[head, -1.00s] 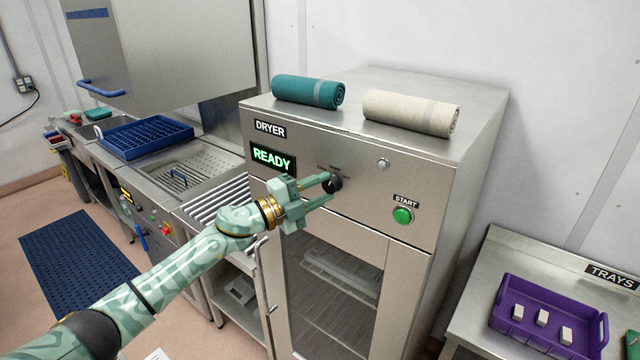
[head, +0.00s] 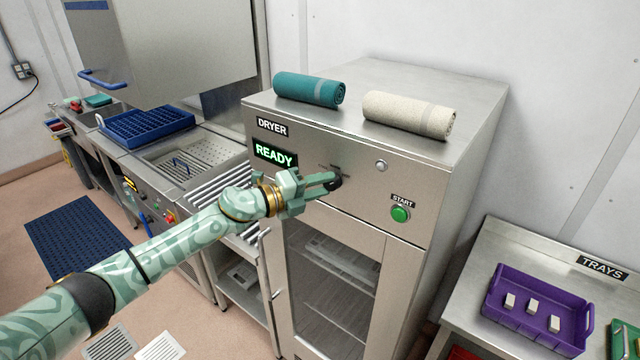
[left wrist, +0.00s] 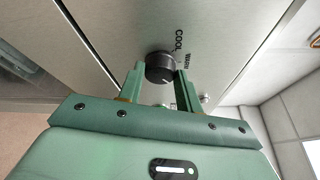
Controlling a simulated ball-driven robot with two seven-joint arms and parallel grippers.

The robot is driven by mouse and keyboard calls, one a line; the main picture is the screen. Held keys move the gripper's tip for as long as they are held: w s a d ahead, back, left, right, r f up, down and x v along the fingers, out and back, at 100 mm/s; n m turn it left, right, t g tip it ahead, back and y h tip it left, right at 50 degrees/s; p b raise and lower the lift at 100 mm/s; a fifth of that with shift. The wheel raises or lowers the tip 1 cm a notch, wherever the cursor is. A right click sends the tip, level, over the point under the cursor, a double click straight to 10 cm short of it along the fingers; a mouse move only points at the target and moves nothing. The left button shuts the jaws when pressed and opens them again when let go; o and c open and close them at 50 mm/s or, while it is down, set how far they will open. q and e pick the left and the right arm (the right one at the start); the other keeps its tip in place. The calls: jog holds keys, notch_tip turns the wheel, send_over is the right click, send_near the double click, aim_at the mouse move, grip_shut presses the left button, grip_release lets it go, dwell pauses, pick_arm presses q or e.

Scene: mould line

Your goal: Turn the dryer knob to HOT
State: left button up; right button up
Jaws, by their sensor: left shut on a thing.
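The dryer (head: 360,215) is a steel cabinet with a lit READY display (head: 275,154) and a dark round knob (head: 336,183) on its front panel. My left gripper (head: 328,181) is shut on the knob, and its fingers partly cover it in the head view. In the left wrist view the black knob (left wrist: 160,67) sits between the two green fingertips. The labels COOL (left wrist: 179,41) and WARM (left wrist: 188,61) show beside it. The HOT label cannot be made out, and I cannot tell clearly where the knob points. My right gripper is not in view.
A green START button (head: 400,214) and a small round fitting (head: 381,166) are right of the knob. Rolled teal (head: 309,89) and cream (head: 408,115) towels lie on top. A purple tray (head: 540,310) stands on the right table. The glass door is below the panel.

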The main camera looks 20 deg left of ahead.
pick_arm(q)
jog(key=shift+f, duration=0.1)
jog(key=o, duration=1)
jog(key=b+v, duration=0.5)
jog(key=v, duration=1.1)
jog(key=shift+s+a, duration=0.1)
jog(key=shift+s, duration=0.05)
